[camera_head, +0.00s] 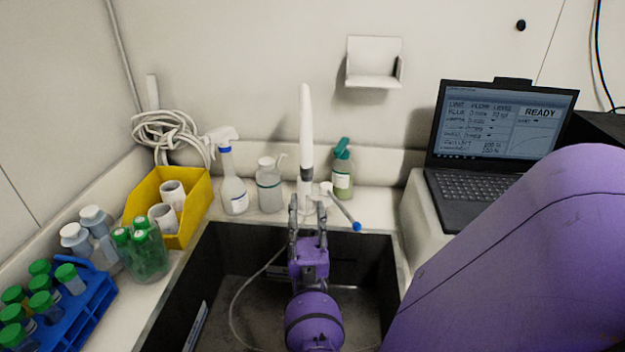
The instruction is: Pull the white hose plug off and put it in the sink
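My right gripper (307,204) reaches over the sink (217,240) toward the foot of the white tap (305,120). Its two dark fingers stand apart, and I see nothing clearly gripped between them. The tap is tall and white with a dark ring low down; its foot is partly hidden by the fingers. A thin pale hose (234,310) lies in the dark sink and runs up toward my gripper. I cannot clearly make out a white plug on it; its upper end is hidden near the gripper. My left gripper is out of view.
A lever with a blue tip (356,226) juts from the tap. Bottles (269,188) stand behind the sink. A yellow bin (198,208), coiled hose (165,127) and blue tube rack (90,312) are left; a laptop (460,187) is right. The sink floor is mostly clear.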

